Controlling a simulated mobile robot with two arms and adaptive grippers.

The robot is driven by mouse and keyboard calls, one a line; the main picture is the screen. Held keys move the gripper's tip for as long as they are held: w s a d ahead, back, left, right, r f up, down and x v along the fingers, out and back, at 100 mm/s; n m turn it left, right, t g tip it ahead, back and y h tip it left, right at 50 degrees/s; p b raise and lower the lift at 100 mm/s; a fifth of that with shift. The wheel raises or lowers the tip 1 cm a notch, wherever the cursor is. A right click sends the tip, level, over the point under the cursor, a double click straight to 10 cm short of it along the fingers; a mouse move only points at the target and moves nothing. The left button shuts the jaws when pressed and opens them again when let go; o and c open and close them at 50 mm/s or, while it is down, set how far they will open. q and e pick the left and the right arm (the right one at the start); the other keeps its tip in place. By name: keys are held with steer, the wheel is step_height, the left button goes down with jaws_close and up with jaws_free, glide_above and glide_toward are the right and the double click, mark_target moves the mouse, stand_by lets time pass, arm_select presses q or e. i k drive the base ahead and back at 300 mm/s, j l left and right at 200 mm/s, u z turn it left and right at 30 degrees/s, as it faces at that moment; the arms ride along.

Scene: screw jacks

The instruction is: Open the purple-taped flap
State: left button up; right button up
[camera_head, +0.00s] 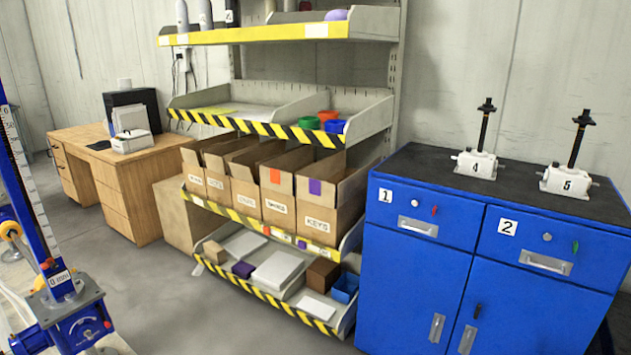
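The purple tape (315,187) is a small square on the front flap (328,192) of the rightmost cardboard box (319,222), labelled KEYS. This box stands at the right end of a row on the middle-lower shelf. The flap seems to stand up above the box front; I cannot tell clearly how far it is open, and the box's inside is hidden. Neither of my grippers is in view.
Beside it is a box with orange tape (275,176). The blue cabinet (420,265) with two screw jacks on top stands close to the right. A desk (125,185) is at left, a blue screw jack (75,315) at lower left. Floor before the shelf is clear.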

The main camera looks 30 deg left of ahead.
mark_target(310, 191)
steer(key=i+j, duration=0.3)
steer(key=j, duration=0.2)
steer(key=i+j, duration=0.35)
steer(key=j, duration=0.15)
